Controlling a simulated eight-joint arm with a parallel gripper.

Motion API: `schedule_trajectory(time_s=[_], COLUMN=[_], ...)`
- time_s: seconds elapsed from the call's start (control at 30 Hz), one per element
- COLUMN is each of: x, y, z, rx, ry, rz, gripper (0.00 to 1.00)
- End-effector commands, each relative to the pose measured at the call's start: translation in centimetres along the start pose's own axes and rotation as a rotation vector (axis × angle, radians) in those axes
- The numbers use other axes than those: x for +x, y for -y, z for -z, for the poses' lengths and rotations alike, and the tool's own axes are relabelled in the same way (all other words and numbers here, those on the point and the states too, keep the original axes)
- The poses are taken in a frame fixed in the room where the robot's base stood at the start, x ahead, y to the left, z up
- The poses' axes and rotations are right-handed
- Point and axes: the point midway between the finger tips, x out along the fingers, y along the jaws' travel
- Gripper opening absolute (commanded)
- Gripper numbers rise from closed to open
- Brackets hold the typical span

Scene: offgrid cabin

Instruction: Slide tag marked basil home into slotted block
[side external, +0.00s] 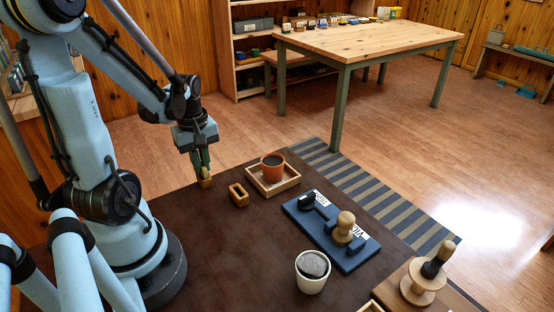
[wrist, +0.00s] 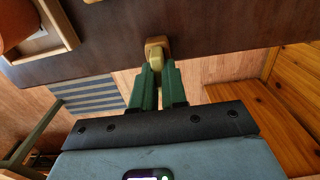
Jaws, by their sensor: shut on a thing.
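My gripper (side external: 203,165) points down near the far edge of the dark table, its green fingers shut on a narrow pale wooden tag (wrist: 157,66). A second wooden block (side external: 238,194) with an open top stands on the table, right of the gripper. No basil marking is legible.
A wooden tray (side external: 291,181) with a terracotta pot (side external: 272,161) stands to the right. A blue board (side external: 350,264) carries stamps and a dark tool. A white pot (side external: 312,284) stands in front. The table edge (wrist: 115,70) is close to the gripper.

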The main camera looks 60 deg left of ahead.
Motion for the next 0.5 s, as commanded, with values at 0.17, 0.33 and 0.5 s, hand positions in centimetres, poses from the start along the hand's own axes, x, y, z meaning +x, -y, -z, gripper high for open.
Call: schedule_trajectory(time_s=[0.17, 0.33, 0.5], x=[-0.11, -0.33, -0.56], y=[0.0, 0.0, 0.0], z=[0.0, 0.0, 0.01], rx=[0.0, 0.0, 0.0], ry=[0.0, 0.0, 0.0], rz=[0.0, 0.0, 0.0], gripper=[0.0, 0.0, 0.0])
